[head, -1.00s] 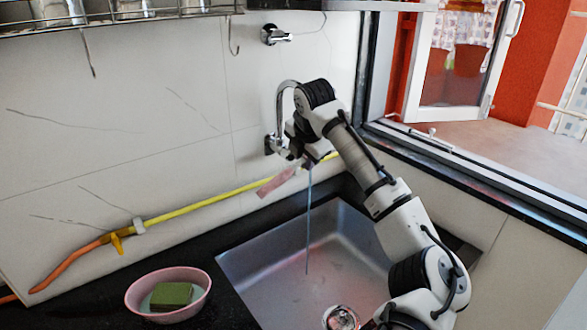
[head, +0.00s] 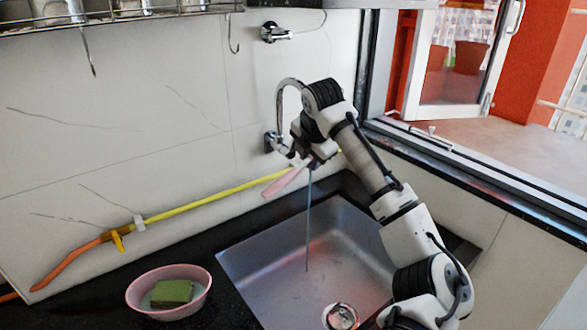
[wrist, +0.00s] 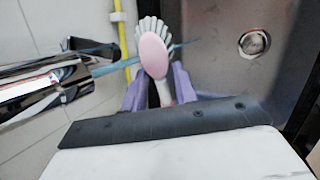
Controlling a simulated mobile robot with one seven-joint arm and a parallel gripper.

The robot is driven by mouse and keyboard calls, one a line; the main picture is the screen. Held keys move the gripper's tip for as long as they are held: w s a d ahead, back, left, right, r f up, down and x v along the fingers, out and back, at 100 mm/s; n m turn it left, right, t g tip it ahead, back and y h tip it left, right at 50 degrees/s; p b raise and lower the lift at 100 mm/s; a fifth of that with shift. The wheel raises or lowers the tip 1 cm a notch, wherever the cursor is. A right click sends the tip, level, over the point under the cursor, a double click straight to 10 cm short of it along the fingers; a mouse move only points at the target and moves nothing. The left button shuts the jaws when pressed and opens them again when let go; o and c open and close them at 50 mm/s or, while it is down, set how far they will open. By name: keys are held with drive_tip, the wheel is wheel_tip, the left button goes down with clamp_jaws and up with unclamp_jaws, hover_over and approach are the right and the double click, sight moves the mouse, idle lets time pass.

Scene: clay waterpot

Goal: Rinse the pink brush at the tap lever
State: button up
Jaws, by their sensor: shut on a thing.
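The pink brush (head: 287,182) extends left from my gripper (head: 314,160), beside the running water below the tap. In the wrist view, the pink brush head (wrist: 153,55) with pale bristles points away from me. Its handle is between the purple fingers of my gripper (wrist: 160,90), which is shut on it. The chrome tap (head: 281,98) has a curved spout, partly hidden by my arm; it also shows in the wrist view (wrist: 45,88). A thin water stream (head: 308,220) falls into the sink. In the wrist view it passes behind the brush head; I cannot tell whether they touch.
The steel sink (head: 258,262) lies below, with a round drain (head: 341,316). A pink bowl (head: 137,303) holding a green sponge (head: 172,292) stands on the dark counter at left. A yellow hose (head: 205,200) runs along the wall. A second tap (head: 275,33) is higher up.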

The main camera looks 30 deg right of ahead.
drive_tip(key=s+a+b, duration=0.2)
drive_tip(key=s, duration=0.4)
drive_tip(key=shift+a, duration=0.4)
drive_tip(key=shift+s, duration=0.1)
idle(1.1)
drive_tip(key=s+a+r+p, duration=0.2)
drive_tip(key=s+r, duration=0.2)
drive_tip(key=shift+s, duration=0.25)
idle(0.9)
